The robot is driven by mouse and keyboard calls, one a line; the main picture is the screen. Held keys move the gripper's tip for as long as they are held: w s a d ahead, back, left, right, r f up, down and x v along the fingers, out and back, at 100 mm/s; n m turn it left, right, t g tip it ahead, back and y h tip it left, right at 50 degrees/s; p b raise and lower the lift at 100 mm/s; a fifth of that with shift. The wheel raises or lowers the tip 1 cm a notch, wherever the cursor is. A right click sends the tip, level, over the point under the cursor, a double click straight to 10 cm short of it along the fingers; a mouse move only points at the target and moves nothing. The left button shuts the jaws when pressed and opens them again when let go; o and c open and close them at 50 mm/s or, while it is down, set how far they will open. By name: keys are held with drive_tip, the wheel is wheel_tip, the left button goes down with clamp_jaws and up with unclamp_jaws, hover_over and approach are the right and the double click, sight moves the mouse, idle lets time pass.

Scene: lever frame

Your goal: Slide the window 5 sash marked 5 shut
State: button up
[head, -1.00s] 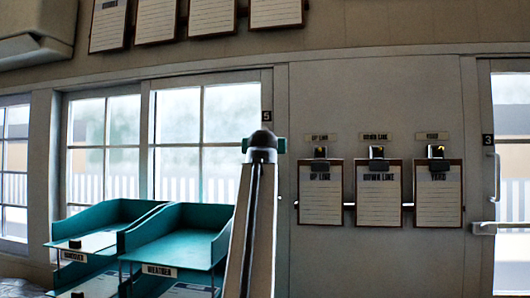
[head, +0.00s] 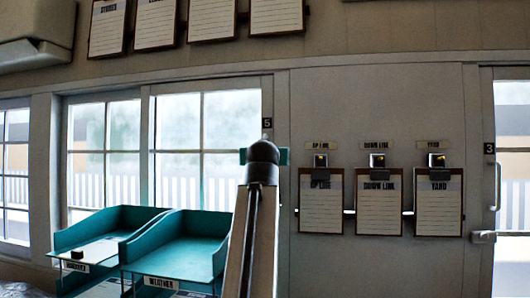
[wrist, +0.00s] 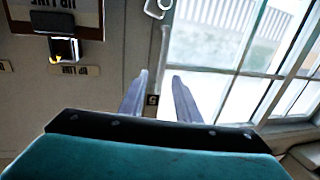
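The window sash (head: 205,152) beside the small dark plate marked 5 (head: 267,122) has a pale frame and glass panes. My arm hides part of its right side in the head view. The plate marked 5 (wrist: 152,99) shows between my fingers in the wrist view, where the signs appear upside down. The window glass (wrist: 215,45) is to the right there. A pale looped handle (wrist: 158,8) is at the top edge. My gripper (wrist: 160,95) is open and empty, with its two fingers apart. In the head view my arm hides its fingers. I cannot tell how far the sash stands open.
Teal paper trays (head: 180,250) stand at the lower left, in front of the window. Several clipboards hang on the wall, one under the YARD label (head: 437,205).

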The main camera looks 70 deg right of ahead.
drive_tip(key=shift+p+v, duration=1.1)
drive_tip(key=shift+v, duration=0.1)
